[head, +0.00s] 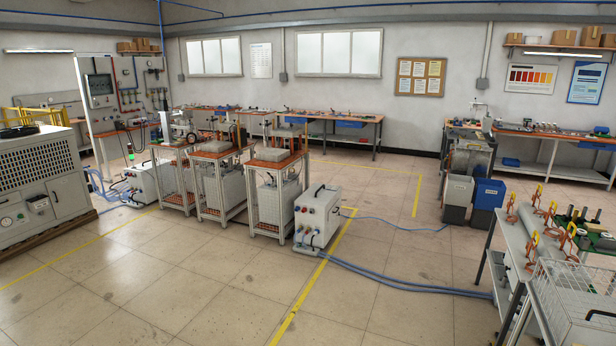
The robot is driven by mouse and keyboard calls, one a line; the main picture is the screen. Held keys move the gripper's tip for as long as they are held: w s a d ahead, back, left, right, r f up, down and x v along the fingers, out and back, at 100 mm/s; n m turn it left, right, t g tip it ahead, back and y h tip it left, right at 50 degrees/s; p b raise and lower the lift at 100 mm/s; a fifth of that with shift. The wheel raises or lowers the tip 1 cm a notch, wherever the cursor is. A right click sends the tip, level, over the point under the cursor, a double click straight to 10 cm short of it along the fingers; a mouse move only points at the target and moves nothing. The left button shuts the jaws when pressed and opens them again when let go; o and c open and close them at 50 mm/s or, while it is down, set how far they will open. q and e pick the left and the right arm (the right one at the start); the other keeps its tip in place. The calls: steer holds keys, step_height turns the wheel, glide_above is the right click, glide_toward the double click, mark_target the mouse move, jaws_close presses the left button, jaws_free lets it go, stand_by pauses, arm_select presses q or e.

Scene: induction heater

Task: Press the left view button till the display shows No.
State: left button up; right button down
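A white box-shaped unit (318,217) with a dark top handle stands on the floor near the middle of the head view. Its front has small knobs and hose fittings low down. I cannot make out a left view button or any display text at this distance. Neither of my grippers is in view.
Orange-topped carts (277,158) stand left of the white unit. Blue hoses (400,284) cross the floor on its right. A large grey machine (42,178) fills the left edge. A bench with orange clamps (514,238) stands at right. The front floor is clear.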

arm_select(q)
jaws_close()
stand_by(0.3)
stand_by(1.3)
